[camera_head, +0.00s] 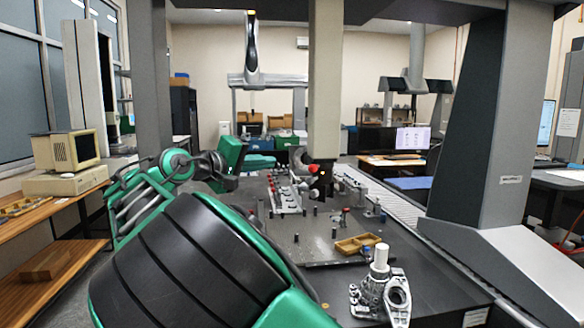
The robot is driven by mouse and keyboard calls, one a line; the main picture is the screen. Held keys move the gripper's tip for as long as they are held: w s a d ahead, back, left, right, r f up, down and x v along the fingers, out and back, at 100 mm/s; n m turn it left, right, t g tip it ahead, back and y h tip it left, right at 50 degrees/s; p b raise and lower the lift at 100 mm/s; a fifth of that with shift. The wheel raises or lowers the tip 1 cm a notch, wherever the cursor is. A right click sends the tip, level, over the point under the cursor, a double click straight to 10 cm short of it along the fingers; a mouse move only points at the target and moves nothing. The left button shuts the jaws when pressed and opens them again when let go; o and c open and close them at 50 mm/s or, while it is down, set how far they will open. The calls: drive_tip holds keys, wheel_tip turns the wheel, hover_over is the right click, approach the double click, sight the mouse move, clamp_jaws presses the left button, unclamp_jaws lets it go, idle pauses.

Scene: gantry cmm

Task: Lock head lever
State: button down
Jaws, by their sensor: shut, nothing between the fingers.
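The probe head (320,180) hangs at the lower end of the white vertical column of the gantry machine, above the dark table. It is dark, with a small red part (313,168) on its left side. I cannot make out the lever or its position at this size. My green and black arm reaches in from the bottom and bends up to the left. My gripper (216,170) is at its far end, left of the probe head and clearly apart from it. It is shut and empty; its fingertips are small and partly hidden.
The machine table (330,222) carries a plate with fixtures (285,195) in rows. A yellow tray (358,243) and a metal casting (382,290) stand nearer me. A thick grey gantry leg (490,120) stands at right. A wooden bench (50,205) with an old monitor is at left.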

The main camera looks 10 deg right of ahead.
sight(318, 166)
drive_tip(key=shift+w+r, duration=0.1)
drive_tip(key=shift+w, duration=0.3)
drive_tip(key=shift+a, duration=0.1)
drive_tip(key=w+d+f, duration=0.2)
drive_tip(key=w+d, duration=0.2)
drive_tip(key=d, duration=0.6)
drive_tip(key=shift+d+f, duration=0.2)
drive_tip(key=shift+f, duration=0.1)
drive_tip(key=shift+s+a, duration=0.1)
drive_tip(key=shift+a, duration=0.05)
